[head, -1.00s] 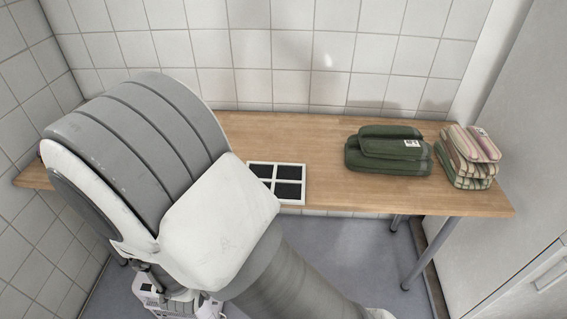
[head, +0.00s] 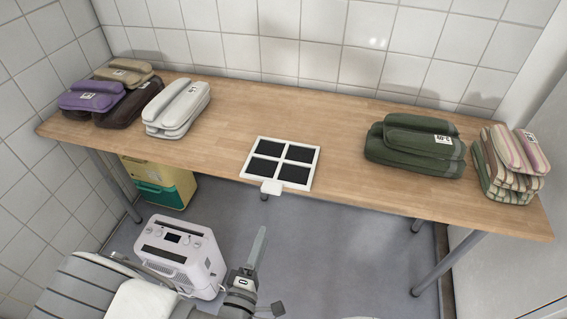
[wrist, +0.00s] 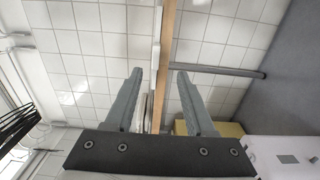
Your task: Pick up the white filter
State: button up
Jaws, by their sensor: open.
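The white filter (head: 284,161) is a flat white frame with dark panels, lying on the wooden table at its front edge. A small white tab (head: 271,187) at its near side sticks out over the edge. My gripper (head: 261,236) is below and in front of the tab, apart from it, fingers pointing up toward the table. In the wrist view my gripper (wrist: 160,72) is open and empty, with the table edge between and beyond its fingers. A thin white strip (wrist: 157,45) along that edge looks like the filter seen edge-on.
On the wooden table (head: 330,190), folded green towels (head: 415,147) and striped towels (head: 510,165) lie right, white towels (head: 177,108) and purple towels (head: 90,97) left. A white appliance (head: 182,255) and a yellow-green box (head: 160,184) stand on the floor. The table around the filter is clear.

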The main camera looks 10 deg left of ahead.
jog(key=b, duration=0.1)
send_near(274, 193)
jog(key=w+d+f, duration=0.1)
jog(key=w, duration=0.4)
jog(key=shift+w+a+r+b, duration=0.15)
jog(key=shift+w+b, duration=0.1)
jog(key=shift+w, duration=1.15)
jog(key=shift+w+d+r+b, duration=0.1)
jog(key=shift+w+r+b, duration=0.1)
jog(key=shift+w, duration=1.25)
grip_shut()
